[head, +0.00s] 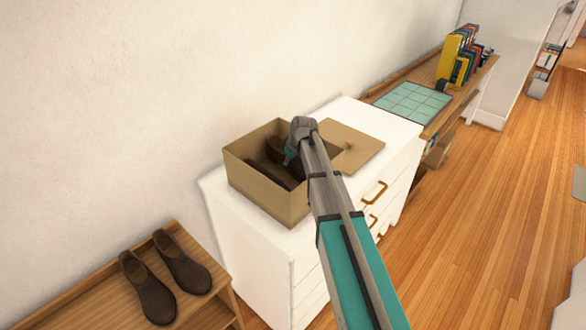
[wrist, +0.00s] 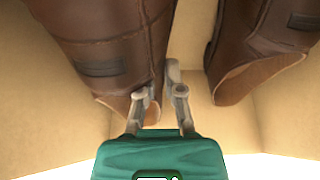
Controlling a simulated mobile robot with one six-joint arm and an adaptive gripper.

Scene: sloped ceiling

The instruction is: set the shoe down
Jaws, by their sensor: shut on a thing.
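An open cardboard box (head: 268,198) stands on a white chest of drawers. My gripper (wrist: 160,88) reaches down into it. In the wrist view two brown shoes show inside the box: a left one (wrist: 95,45) and a right one (wrist: 255,55). The fingers are shut on the edge of the left shoe; the right shoe is apart from them. In the head view a dark shoe (head: 264,172) shows inside the box, partly hidden by the walls and my arm. Whether the held shoe touches the box floor cannot be told.
A flat cardboard lid (head: 362,150) lies beside the box on the white chest of drawers (head: 245,232). Two other brown shoes (head: 150,290) stand on a wooden rack at lower left. A desk with a teal mat (head: 412,102) and books (head: 457,60) is behind.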

